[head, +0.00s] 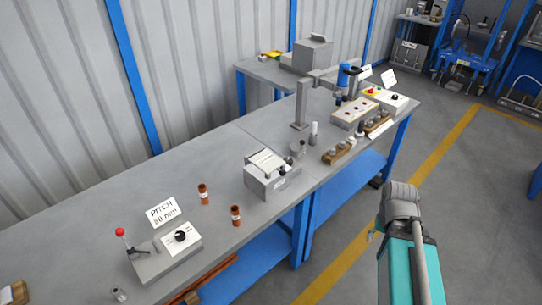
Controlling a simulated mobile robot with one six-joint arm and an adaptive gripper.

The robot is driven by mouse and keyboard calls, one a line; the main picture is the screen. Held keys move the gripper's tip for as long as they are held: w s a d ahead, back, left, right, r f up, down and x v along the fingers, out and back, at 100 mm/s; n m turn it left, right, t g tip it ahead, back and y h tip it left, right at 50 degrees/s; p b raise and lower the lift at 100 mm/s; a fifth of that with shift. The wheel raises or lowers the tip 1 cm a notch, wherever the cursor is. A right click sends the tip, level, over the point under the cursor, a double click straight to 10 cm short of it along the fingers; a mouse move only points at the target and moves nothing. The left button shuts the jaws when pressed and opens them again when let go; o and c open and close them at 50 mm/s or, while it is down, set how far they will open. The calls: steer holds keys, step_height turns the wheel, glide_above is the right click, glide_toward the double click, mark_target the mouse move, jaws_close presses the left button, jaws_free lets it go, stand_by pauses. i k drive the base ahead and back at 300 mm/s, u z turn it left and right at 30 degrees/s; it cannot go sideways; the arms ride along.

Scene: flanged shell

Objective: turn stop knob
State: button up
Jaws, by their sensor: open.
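A black knob (181,236) sits on the white face plate of a grey box (168,262) at the front left of the bench. Small print on the plate is too small to read, so I cannot tell the knob's setting. My arm shows at the right, beyond the bench's front edge and well away from the knob. My gripper's fingers cannot be made out there.
A sign reading "PITCH 90 mm" (162,212) stands behind the box. A grey machine (271,178) and a stand with a blue tool (301,105) are farther along the bench (100,210). Floor is clear near my arm.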

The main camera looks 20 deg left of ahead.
mark_target(289, 160)
steer(key=u, duration=0.25)
steer(key=i, duration=0.5)
steer(key=u, duration=0.4)
steer(key=k, duration=0.95)
steer(key=u, duration=0.15)
steer(key=i, duration=0.95)
steer(key=z, duration=0.05)
